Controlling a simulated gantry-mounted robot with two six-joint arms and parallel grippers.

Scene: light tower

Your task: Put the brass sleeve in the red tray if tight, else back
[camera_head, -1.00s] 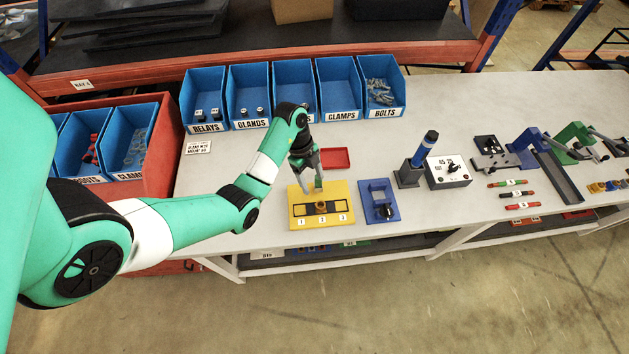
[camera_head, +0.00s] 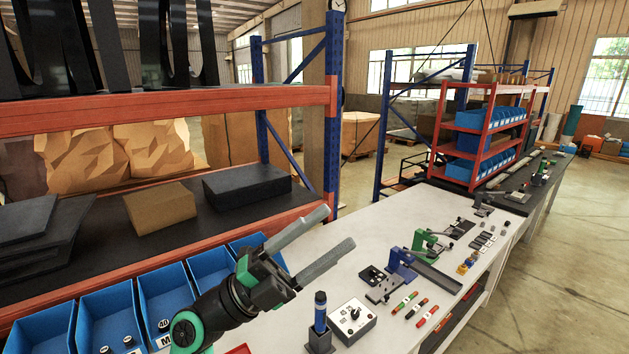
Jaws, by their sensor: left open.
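My left gripper (camera_head: 340,227) is raised above the bench, close to the camera. Its two grey fingers stand apart, pointing up and to the right, with nothing between them. A small corner of the red tray (camera_head: 238,350) shows at the bottom edge, below my left wrist. The brass sleeve and the yellow numbered plate are not visible in this view. My right gripper is not in view.
Blue bins (camera_head: 110,312) line the bench back at lower left. A blue-topped tool in a black stand (camera_head: 319,325) and a grey switch box (camera_head: 352,320) stand at bottom centre. A blue clamp fixture (camera_head: 402,262) and green press (camera_head: 428,240) stand farther right.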

